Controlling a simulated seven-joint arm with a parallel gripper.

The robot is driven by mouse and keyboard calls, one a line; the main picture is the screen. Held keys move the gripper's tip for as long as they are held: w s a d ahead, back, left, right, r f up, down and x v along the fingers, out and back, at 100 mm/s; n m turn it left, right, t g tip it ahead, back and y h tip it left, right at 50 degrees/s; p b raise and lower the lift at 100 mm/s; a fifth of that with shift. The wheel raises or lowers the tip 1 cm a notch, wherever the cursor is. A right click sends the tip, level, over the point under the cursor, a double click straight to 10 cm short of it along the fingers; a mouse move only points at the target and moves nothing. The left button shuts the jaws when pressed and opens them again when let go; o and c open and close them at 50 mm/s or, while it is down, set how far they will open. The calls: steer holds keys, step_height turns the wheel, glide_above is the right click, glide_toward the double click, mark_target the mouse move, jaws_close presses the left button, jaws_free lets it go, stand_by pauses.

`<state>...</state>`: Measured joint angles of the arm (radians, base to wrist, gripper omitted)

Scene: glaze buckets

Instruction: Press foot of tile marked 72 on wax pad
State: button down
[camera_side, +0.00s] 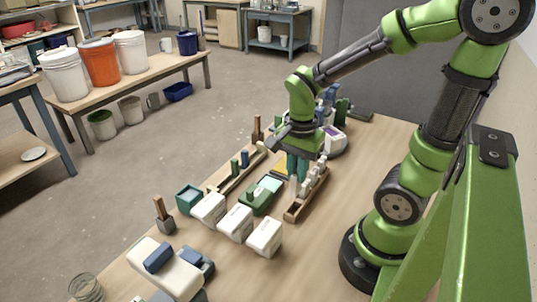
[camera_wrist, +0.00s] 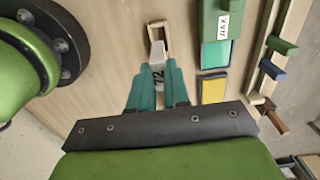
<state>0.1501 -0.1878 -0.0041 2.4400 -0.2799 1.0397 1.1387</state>
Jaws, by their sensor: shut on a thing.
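Whether the held tile's foot is clear of the rack cannot be told. A green box labelled WAX (camera_wrist: 226,16) with a teal pad (camera_wrist: 215,55) lies to the right of my gripper in the wrist view. The tile's foot is partly hidden.
A yellow pad (camera_wrist: 213,91) lies beside the teal one. Another rack (camera_side: 238,172) with green and blue pieces is to the left. Several white blocks, among them one in front (camera_side: 264,237), stand on the table. The front right of the wooden table is clear.

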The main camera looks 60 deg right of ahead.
steer(key=shift+d+f, duration=0.15)
steer(key=shift+f, duration=0.1)
steer(key=w+d, duration=0.5)
steer(key=w, duration=0.6)
steer(key=shift+s+a+f, duration=0.1)
steer(key=shift+s+f, duration=0.05)
steer(key=shift+f, duration=1)
steer(key=shift+s+a+f, duration=0.1)
steer(key=shift+f, duration=1.05)
steer(key=shift+f, duration=0.7)
step_height(320, 180, up, 6)
stand_by(0.9)
stand_by(0.4)
